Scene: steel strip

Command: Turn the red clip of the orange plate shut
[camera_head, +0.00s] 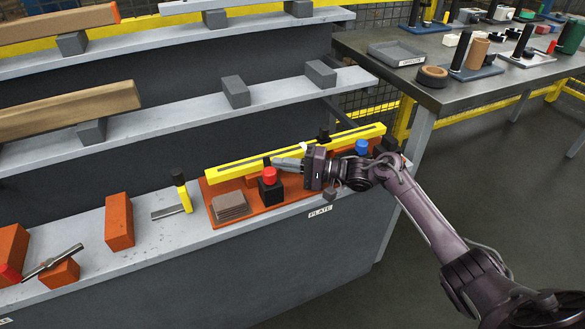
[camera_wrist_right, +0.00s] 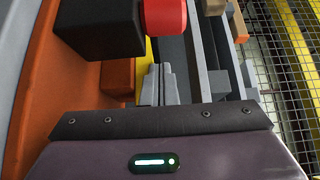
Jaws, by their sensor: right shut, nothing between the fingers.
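The orange plate (camera_head: 245,219) lies on the lower grey ledge, above a label reading PLATE. On it stands a black block (camera_head: 270,191) with a red clip (camera_head: 270,175) on top. In the right wrist view the black block (camera_wrist_right: 98,25) and red clip (camera_wrist_right: 165,17) are at the top, close beyond my fingers. My right gripper (camera_head: 277,162) is shut and empty, reaching in from the right just behind the clip; its fingers also show in the wrist view (camera_wrist_right: 158,84). I cannot tell whether they touch the clip. My left gripper is out of view.
A slotted yellow bar (camera_head: 228,168) runs behind the clip, with a blue knob (camera_head: 361,147) to the right. Grey-brown slabs (camera_head: 230,207) and a yellow-handled tool (camera_head: 183,194) are to the left. Orange blocks (camera_head: 119,222) stand further left. Shelves with beams are above.

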